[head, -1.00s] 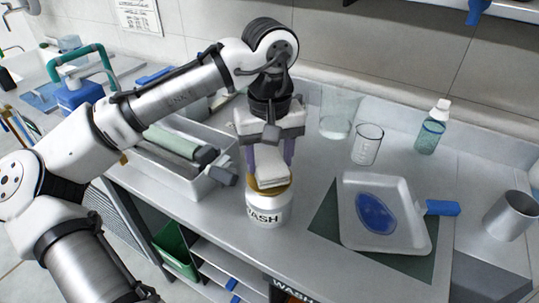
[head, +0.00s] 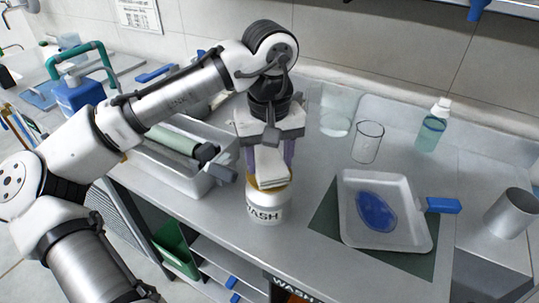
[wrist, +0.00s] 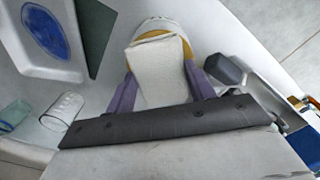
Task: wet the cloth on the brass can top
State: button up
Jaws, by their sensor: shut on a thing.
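My gripper (head: 269,160) points down over the white can marked "WASH" (head: 267,211). It is shut on a folded off-white cloth (head: 271,167), which hangs between the purple fingers. In the wrist view the cloth (wrist: 157,72) lies between the two fingers (wrist: 160,88) and overlaps the can's brass top (wrist: 164,38). In the head view a thin part of the brass top (head: 285,180) shows beside the cloth's lower edge. The cloth hides most of the brass top. I cannot tell how firmly it presses on it.
A white tray with blue ink (head: 348,222) stands right of the can on a dark green mat (head: 325,222). A blue-handled tool (head: 440,205) rests at its right edge. Behind are a glass beaker (head: 367,143) and a spray bottle (head: 432,128). A grey trough with a roller (head: 222,189) stands left.

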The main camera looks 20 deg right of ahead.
aim_at(269, 163)
jog(key=shift+f, duration=0.6)
dwell(0.5)
dwell(0.6)
notch_tip(269, 163, up, 7)
jog(key=p, duration=0.7)
jog(key=shift+r, duration=0.1)
dwell(0.8)
